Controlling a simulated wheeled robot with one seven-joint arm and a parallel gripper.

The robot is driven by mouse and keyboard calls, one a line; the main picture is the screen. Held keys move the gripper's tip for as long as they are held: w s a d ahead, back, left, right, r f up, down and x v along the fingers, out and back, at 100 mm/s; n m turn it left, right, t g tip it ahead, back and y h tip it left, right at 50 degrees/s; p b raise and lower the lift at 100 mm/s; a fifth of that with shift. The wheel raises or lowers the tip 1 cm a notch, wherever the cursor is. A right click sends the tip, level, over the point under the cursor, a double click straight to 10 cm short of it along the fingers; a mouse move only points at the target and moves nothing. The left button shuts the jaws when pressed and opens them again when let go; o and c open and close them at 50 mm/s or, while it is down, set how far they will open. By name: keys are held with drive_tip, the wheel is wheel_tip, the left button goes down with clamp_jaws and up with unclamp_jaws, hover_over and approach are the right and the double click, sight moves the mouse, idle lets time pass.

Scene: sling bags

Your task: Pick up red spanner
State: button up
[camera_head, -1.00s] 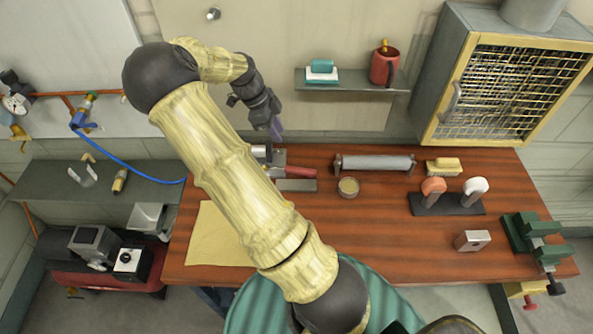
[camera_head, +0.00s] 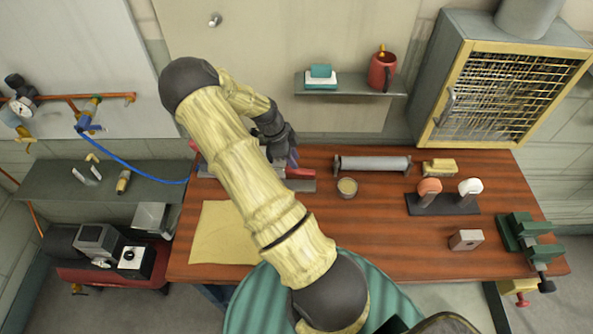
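A red, handle-like piece (camera_head: 302,173) lies near the back edge of the wooden workbench (camera_head: 390,232), just right of my arm. It may be the red spanner, but its full shape is hidden by my arm and gripper. My gripper (camera_head: 294,160) is low over the back of the bench, with its purplish fingertips close to this red piece. I cannot tell whether they touch it or whether the fingers are open or shut. A small red tip (camera_head: 193,146) also shows left of my arm, and I cannot tell what it belongs to.
A grey bar (camera_head: 303,186) lies just in front of the red piece. A round tin (camera_head: 347,188), a grey roller (camera_head: 372,163), a brush (camera_head: 440,168) and a green vise (camera_head: 527,232) stand to the right. A tan sheet (camera_head: 220,235) covers the left front.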

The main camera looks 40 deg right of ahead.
sight(287, 170)
drive_tip(key=shift+w+p+x, duration=0.15)
drive_tip(key=shift+p+x, duration=0.6)
drive_tip(key=shift+x, duration=0.55)
drive_tip(key=shift+w+p+x, duration=0.1)
drive_tip(key=shift+p+x, duration=0.6)
drive_tip(key=shift+x, duration=0.65)
drive_tip(key=shift+a, duration=0.15)
drive_tip(key=shift+c, duration=0.2)
drive_tip(key=shift+w, duration=0.1)
clamp_jaws()
